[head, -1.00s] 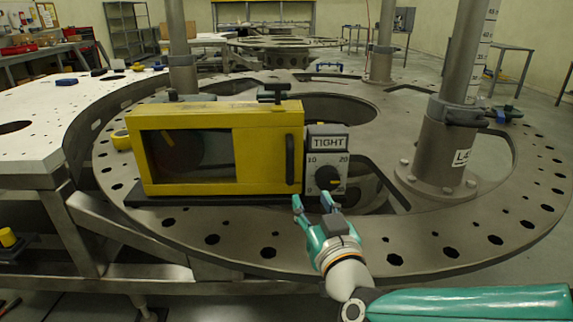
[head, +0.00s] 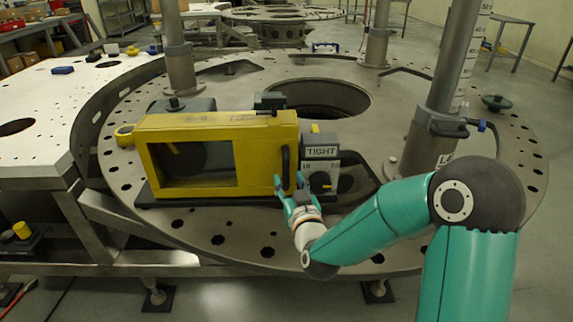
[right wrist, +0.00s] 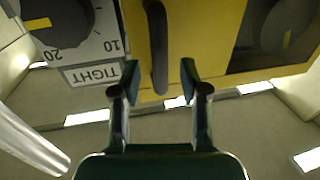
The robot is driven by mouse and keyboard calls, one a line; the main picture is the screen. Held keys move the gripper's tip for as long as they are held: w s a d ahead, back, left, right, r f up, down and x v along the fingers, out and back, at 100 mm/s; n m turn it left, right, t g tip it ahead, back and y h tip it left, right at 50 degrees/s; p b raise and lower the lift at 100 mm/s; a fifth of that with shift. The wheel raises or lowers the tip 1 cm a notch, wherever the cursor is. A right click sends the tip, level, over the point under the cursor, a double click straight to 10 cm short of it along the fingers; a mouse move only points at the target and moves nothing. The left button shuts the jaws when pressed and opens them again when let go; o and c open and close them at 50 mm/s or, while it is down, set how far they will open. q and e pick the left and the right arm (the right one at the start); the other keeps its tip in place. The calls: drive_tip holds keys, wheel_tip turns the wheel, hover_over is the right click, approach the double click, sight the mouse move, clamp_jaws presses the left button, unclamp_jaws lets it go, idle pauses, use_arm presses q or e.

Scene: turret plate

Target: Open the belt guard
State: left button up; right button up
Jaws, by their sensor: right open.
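The yellow belt guard (head: 262,150) stands closed on a dark base on the turret plate, with a window in its front. Its black upright handle (head: 286,165) is at the right end of the front. My right gripper (head: 291,186) is at the lower part of this handle. In the right wrist view my right gripper (right wrist: 160,78) is open, and the handle (right wrist: 158,45) stands between the lines of its two fingers, at or just beyond the tips. Contact cannot be told. My left gripper is not in view.
A grey dial box (head: 321,163) marked TIGHT sits right beside the guard; it also shows in the right wrist view (right wrist: 75,35). A thick grey post (head: 440,110) rises from the round turret plate (head: 250,232) at the right. A white perforated table (head: 50,140) lies left.

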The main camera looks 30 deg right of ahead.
sight(286, 176)
drive_tip(key=shift+p+x, duration=0.35)
drive_tip(key=shift+x, duration=1.65)
drive_tip(key=shift+s, duration=0.1)
clamp_jaws()
